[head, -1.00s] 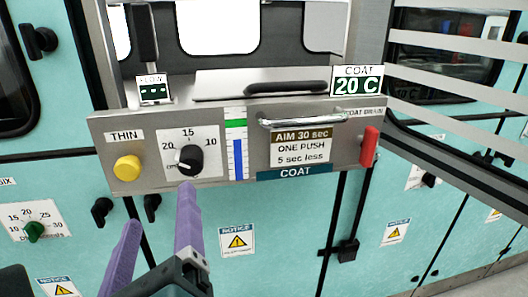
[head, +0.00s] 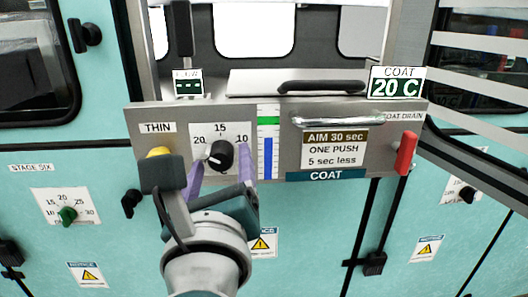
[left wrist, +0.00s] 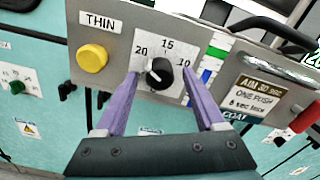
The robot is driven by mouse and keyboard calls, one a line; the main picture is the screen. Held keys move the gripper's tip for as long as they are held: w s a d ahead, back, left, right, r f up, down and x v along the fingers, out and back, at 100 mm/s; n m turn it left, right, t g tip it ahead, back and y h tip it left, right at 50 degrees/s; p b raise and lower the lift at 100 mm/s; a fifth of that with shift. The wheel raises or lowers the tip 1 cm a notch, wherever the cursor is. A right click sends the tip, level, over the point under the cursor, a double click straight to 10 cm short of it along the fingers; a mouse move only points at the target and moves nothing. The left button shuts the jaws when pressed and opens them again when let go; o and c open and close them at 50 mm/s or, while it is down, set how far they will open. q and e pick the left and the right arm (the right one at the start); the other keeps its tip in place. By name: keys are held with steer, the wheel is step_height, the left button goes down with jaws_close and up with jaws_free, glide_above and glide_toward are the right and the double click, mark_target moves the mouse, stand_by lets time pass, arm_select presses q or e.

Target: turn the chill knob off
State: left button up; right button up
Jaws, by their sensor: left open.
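A black round knob (head: 221,155) sits on a white dial plate marked 20, 15 and 10 on the grey panel. It also shows in the left wrist view (left wrist: 159,71), with a pale mark on its left side. The lower dial lettering is too small or hidden to read. My left gripper (head: 220,172) is open, with its purple fingers pointing up at the panel. In the left wrist view, the fingertips (left wrist: 160,80) lie to the left and right of the knob, with visible gaps. My right gripper is not in view.
A yellow button (left wrist: 92,58) under the THIN label is left of the dial, partly hidden in the head view. A level gauge (head: 268,150) is just right of the dial. A metal bar handle (head: 352,122) and a red lever (head: 405,153) are further right.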

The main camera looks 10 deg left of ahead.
arm_select(q)
steer(key=shift+c, duration=0.2)
jaws_close()
stand_by(0.3)
